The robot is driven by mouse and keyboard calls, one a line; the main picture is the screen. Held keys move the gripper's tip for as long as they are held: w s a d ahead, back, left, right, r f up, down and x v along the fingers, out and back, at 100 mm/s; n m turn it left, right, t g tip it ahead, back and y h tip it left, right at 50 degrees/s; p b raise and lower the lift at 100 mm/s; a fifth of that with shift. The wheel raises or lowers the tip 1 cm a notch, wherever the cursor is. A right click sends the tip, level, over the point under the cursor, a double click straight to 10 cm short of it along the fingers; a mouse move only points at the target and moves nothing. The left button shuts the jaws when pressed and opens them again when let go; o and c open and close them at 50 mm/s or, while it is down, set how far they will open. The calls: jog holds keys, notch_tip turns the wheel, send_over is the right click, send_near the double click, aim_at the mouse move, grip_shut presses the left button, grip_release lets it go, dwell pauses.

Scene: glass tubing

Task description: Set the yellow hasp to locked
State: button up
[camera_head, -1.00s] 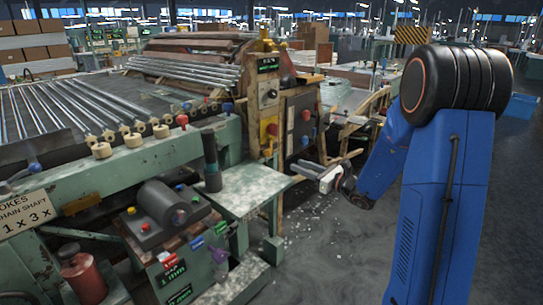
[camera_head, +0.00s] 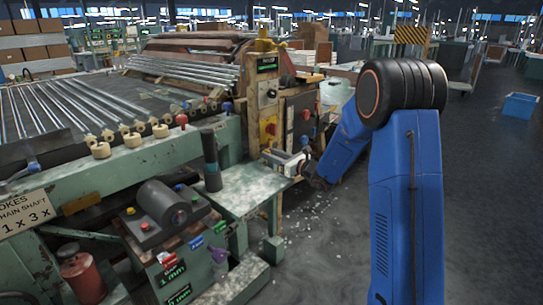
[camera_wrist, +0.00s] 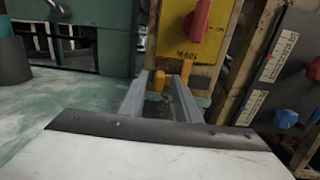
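A small yellow piece (camera_wrist: 159,80), which looks like the hasp, shows in the wrist view just below a yellow panel (camera_wrist: 196,32) with a red handle (camera_wrist: 197,20). A narrow yellow strip stands to its right. My gripper (camera_wrist: 164,88) points at this spot; its two grey fingers are apart with nothing clearly held between them. The small piece appears just beyond the left fingertip; I cannot tell whether they touch. In the head view my gripper (camera_head: 270,155) is beside the wooden post below the yellow panel (camera_head: 268,132). The hasp is not distinct there.
A worn green ledge (camera_head: 243,190) lies below and left of my gripper. A dark cylinder (camera_head: 210,160) stands at its left end. A grey panel with red and blue knobs (camera_wrist: 286,118) is close on the right.

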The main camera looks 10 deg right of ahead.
jog(key=shift+w+a, duration=0.1)
jog(key=shift+c, duration=0.6)
grip_shut()
jog(key=shift+w+d, duration=0.8)
jog(key=shift+d, duration=0.35)
jog(key=shift+o, duration=0.6)
grip_release()
jog(key=shift+d, duration=0.1)
jog(key=v, duration=1.7)
jog(key=shift+s, duration=0.1)
